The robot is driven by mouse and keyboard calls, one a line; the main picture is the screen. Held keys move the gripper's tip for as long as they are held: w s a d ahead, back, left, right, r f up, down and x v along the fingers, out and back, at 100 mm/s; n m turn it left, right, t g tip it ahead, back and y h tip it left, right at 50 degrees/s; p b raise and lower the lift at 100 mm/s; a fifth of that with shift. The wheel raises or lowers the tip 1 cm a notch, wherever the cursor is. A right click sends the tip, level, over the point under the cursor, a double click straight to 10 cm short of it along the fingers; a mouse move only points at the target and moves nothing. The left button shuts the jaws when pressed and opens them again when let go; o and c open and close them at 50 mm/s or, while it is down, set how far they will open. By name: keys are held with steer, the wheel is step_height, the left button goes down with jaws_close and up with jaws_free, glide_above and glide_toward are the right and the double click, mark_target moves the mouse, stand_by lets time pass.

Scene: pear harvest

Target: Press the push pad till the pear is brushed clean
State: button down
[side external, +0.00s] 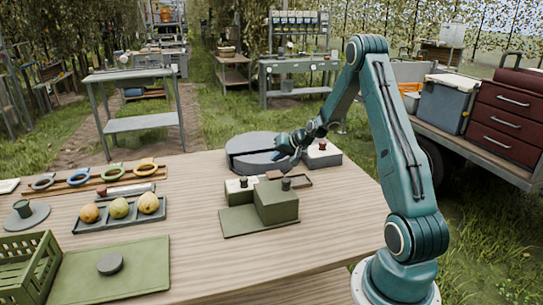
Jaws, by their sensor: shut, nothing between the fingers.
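My gripper (284,150) is shut and empty, low over the dark round grey station (248,143) at the table's back. I cannot tell whether it touches it. No pear shows clearly at the round station. The push pad is not clearly identifiable; a pale box with a red top and dark knob (321,147) stands right of my gripper, and a green block with a dark knob (277,203) stands in front.
A green crate (25,265) and green mat (135,272) with a grey disc lie at the front left. Coloured rings (80,178) sit on a wooden rack at the back left. The wooden table (185,225) is bare between the fruit tray and the green block.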

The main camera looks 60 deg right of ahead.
steer(key=shift+r, duration=0.85)
steer(key=shift+w+a+r, duration=0.1)
steer(key=shift+a+r, duration=0.2)
steer(key=s+a+r+n+g+y, duration=0.1)
steer(key=s+a+r+n, duration=0.15)
steer(key=a+r, duration=0.65)
steer(key=s+a+r+n+g, duration=0.15)
steer(key=a+r+n, duration=0.35)
steer(key=a, duration=0.7)
steer(key=s+a+r+n, duration=0.1)
steer(key=s+a+r, duration=0.1)
steer(key=s+a, duration=0.5)
steer(key=s+a+r+n, duration=0.2)
steer(key=s+a, duration=0.4)
steer(key=s, duration=0.9)
steer(key=shift+s+a+r+g, duration=0.15)
steer(key=shift+s+a+g, duration=0.1)
steer(key=shift+a+g, duration=0.15)
steer(key=c, duration=2.2)
jaws_free()
